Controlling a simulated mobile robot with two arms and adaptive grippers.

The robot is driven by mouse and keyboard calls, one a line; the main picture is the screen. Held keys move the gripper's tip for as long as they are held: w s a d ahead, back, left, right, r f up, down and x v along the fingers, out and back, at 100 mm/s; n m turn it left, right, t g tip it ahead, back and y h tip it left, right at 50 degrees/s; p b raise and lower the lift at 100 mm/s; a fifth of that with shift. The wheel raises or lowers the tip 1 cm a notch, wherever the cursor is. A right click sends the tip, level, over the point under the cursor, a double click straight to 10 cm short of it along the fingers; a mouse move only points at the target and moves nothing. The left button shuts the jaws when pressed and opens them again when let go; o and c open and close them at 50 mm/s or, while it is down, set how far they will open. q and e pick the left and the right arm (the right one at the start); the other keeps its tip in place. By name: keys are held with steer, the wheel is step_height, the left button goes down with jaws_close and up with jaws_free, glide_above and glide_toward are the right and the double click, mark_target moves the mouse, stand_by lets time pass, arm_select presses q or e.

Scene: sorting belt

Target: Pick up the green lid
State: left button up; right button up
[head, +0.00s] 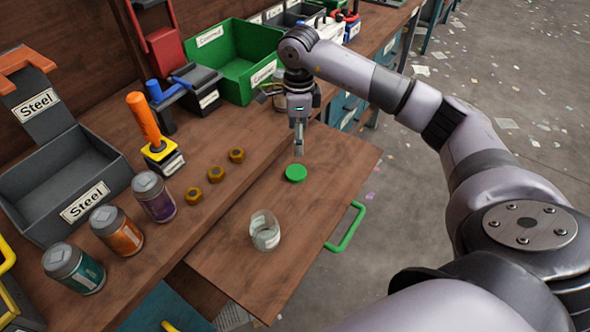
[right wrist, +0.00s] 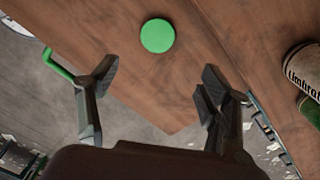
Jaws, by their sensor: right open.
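The green lid (head: 296,173) lies flat on the wooden pull-out board (head: 330,165) in the head view. It also shows as a round green disc in the right wrist view (right wrist: 157,36), ahead of and between the fingers. My right gripper (head: 299,151) points down just above and slightly behind the lid, apart from it. In the right wrist view my right gripper (right wrist: 160,78) has its fingers spread with nothing between them. My left gripper is in neither view.
An open glass jar (head: 265,236) stands on the board nearer the front. Brass nuts (head: 215,174) and several tins (head: 117,232) are on the bench to the left. A green crate (head: 237,62) and a grey Steel crate (head: 65,185) stand behind. A green handle (head: 346,228) edges the board.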

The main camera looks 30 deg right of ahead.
mark_target(296, 172)
step_height(296, 172, down, 4)
steer(key=shift+a, duration=0.1)
step_height(296, 172, down, 3)
steer(key=shift+f+p, duration=0.1)
steer(key=shift+p, duration=0.2)
steer(key=f, duration=0.3)
steer(key=shift+s+a+f+p, duration=0.1)
steer(key=shift+a+f+p, duration=0.15)
steer(key=shift+a+p, duration=0.1)
steer(key=shift+d+f, duration=0.1)
steer(key=shift+f, duration=0.45)
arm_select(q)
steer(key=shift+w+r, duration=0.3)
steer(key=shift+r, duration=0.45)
arm_select(e)
steer(key=shift+c, duration=0.4)
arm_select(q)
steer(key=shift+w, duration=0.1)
arm_select(e)
steer(key=c, duration=0.6)
steer(key=shift+c, duration=0.4)
